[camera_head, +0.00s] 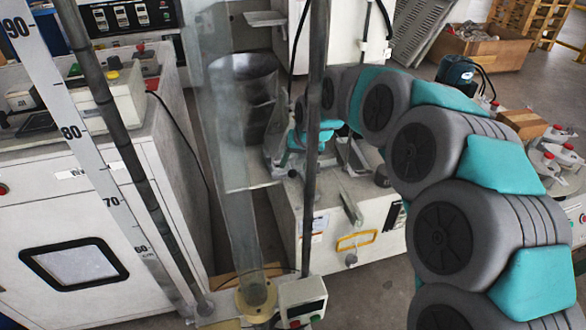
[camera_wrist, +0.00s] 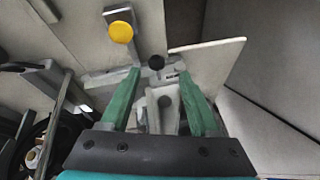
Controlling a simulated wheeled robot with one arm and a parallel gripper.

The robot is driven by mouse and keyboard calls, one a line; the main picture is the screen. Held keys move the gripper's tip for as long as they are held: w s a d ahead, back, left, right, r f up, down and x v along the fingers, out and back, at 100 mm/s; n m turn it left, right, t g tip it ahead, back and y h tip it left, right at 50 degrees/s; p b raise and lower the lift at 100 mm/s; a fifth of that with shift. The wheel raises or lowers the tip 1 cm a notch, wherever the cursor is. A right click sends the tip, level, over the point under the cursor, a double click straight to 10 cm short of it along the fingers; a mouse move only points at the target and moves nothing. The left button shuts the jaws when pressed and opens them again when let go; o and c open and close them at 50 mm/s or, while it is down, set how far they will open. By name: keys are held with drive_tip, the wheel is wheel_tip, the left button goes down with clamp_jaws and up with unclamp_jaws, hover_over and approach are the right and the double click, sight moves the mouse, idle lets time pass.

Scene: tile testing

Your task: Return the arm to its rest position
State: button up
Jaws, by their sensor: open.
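My arm (camera_head: 440,150), grey and teal, curves up from the lower right in the head view and reaches back to the middle. Its end is over the white machine with the metal cylinder. My gripper (camera_wrist: 160,85) shows in the wrist view with two green fingers spread apart. No held thing shows between them. A grey metal fixture with a black knob (camera_wrist: 156,62) lies beyond the fingertips. I cannot tell whether the fingers touch it. In the head view the fingers are too small and partly hidden to make out.
A clear upright tube (camera_head: 228,130) and a dark pole (camera_head: 314,130) stand in front of the arm's end. A ruler (camera_head: 85,140) and white machine (camera_head: 60,230) are at left. A yellow knob (camera_wrist: 121,32) and pale plate (camera_wrist: 208,60) lie near the fingers.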

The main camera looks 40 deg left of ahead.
drive_tip(key=v, duration=0.3)
drive_tip(key=shift+r, duration=0.15)
idle(0.3)
drive_tip(key=s+d+r+m+h, duration=0.1)
drive_tip(key=s+d, duration=0.1)
drive_tip(key=d, duration=0.9)
drive_tip(key=s+d+r+m+g+h, duration=0.1)
drive_tip(key=s+d, duration=0.2)
drive_tip(key=d, duration=0.8)
drive_tip(key=s+d+r+m+h, duration=0.1)
drive_tip(key=s+d, duration=0.1)
drive_tip(key=d, duration=0.9)
drive_tip(key=s+d+f+m+g, duration=0.1)
drive_tip(key=s+d+f+m, duration=0.1)
drive_tip(key=s+d, duration=0.7)
drive_tip(key=s+d+f+m+g+h, duration=0.1)
drive_tip(key=s+d+f+m+g, duration=0.1)
drive_tip(key=s+d, duration=0.7)
drive_tip(key=s, duration=0.3)
drive_tip(key=shift+s+d+m+h, duration=0.15)
drive_tip(key=shift+m+h, duration=0.15)
